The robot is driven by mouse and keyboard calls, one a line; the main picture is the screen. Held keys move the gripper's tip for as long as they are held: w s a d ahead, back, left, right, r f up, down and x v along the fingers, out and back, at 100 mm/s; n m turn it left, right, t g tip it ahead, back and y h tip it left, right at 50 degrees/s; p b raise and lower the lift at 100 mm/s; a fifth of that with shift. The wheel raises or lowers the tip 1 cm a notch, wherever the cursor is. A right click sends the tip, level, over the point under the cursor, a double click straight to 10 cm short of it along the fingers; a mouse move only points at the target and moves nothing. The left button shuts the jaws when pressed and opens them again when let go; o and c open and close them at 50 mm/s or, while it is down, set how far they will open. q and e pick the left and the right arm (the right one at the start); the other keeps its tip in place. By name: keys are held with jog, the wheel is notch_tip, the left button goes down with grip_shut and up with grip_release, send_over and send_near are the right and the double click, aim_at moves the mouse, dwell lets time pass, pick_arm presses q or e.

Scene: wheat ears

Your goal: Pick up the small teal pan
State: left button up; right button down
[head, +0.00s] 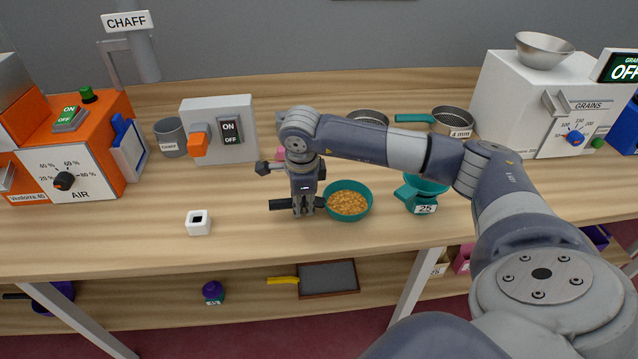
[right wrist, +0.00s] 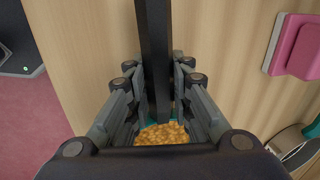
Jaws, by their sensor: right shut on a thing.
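The small teal pan (head: 368,205) stands on the wooden bench and holds golden grain (head: 347,203). Its black handle (head: 281,204) points left in the head view. My right gripper (head: 303,211) comes down from above and is shut on the handle, close to the pan's bowl. In the right wrist view the handle (right wrist: 155,50) runs between the two fingers of the gripper (right wrist: 162,110), with the grain (right wrist: 162,134) at the bottom, partly hidden by the gripper body. I cannot tell any gap between pan and bench. My left gripper is not in view.
A teal vessel marked 25 (head: 424,195) stands right of the pan. A white cube-like holder (head: 198,223) is to the left. The bench front between holder and pan is clear.

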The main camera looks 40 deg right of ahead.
jog(key=shift+r, duration=0.15)
jog(key=shift+r+b, duration=0.65)
jog(key=shift+r, duration=0.7)
jog(key=shift+s+a+r, duration=0.15)
jog(key=shift+s+r, duration=0.05)
jog(key=s+a+r+b, duration=0.1)
jog(key=s+a+b, duration=0.3)
jog(key=s, duration=0.9)
jog(key=a, duration=0.3)
jog(key=shift+s+r, duration=0.3)
jog(key=shift+s, duration=0.1)
jog(key=c, duration=2.1)
grip_release()
grip_shut()
